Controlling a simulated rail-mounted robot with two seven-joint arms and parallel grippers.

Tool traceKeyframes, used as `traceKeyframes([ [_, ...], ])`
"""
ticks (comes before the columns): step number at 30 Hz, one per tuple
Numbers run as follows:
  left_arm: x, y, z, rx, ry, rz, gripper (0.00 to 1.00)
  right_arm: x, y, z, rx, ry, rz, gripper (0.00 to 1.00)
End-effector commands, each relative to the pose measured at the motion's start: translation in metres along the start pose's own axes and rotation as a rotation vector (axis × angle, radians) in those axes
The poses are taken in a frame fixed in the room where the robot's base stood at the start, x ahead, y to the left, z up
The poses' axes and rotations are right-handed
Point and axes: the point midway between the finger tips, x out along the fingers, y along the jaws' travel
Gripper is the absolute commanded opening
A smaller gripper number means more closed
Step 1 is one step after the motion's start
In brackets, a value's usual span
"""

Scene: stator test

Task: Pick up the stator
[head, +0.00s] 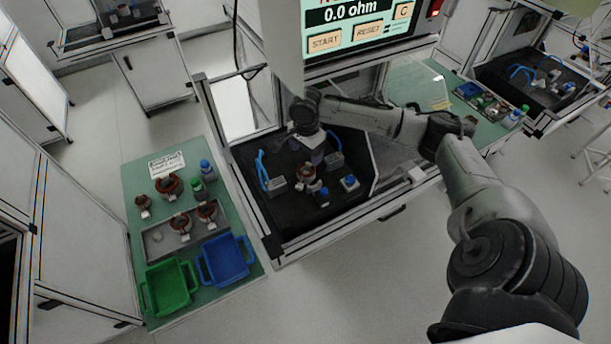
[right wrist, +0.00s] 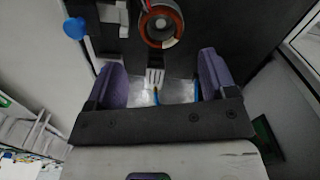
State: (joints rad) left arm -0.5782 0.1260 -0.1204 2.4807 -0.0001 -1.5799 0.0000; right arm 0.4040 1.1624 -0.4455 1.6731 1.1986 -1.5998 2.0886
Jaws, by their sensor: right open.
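A stator (head: 306,172), a copper-coloured ring with a dark rim, sits on the black bed of the test station. In the right wrist view the stator (right wrist: 160,24) lies beyond the fingertips, at the top of the picture. My right gripper (head: 316,155) is over the station bed, just behind the stator in the head view. In the right wrist view my right gripper (right wrist: 162,80) is open, its two purple-grey fingers wide apart with nothing between them. The fingers are apart from the stator. My left gripper is not in view.
A green side table (head: 222,289) at left holds several more stators, a grey tray (head: 155,255), a green bin (head: 168,287) and a blue bin (head: 225,260). Grey blocks and a blue-topped item (head: 349,183) stand near the stator. The tester screen (head: 355,25) hangs above.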

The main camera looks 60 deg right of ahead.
Motion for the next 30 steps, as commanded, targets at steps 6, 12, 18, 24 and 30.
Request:
traceKeyframes([
  [6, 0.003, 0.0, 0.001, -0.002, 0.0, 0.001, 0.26, 0.029, 0.0, 0.001, -0.001, -0.001, 0.001, 0.78],
  [12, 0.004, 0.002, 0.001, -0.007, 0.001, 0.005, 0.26, 0.037, 0.0, 0.0, -0.003, 0.001, -0.001, 0.78],
  [18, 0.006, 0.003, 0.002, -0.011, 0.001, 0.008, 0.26, 0.048, 0.0, 0.001, -0.004, 0.0, 0.001, 0.78],
  [24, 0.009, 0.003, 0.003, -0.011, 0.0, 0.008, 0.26, 0.075, 0.0, 0.002, -0.004, 0.0, 0.002, 0.78],
  [30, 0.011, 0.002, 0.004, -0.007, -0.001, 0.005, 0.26, 0.089, 0.0, 0.002, -0.004, 0.002, -0.001, 0.78],
])
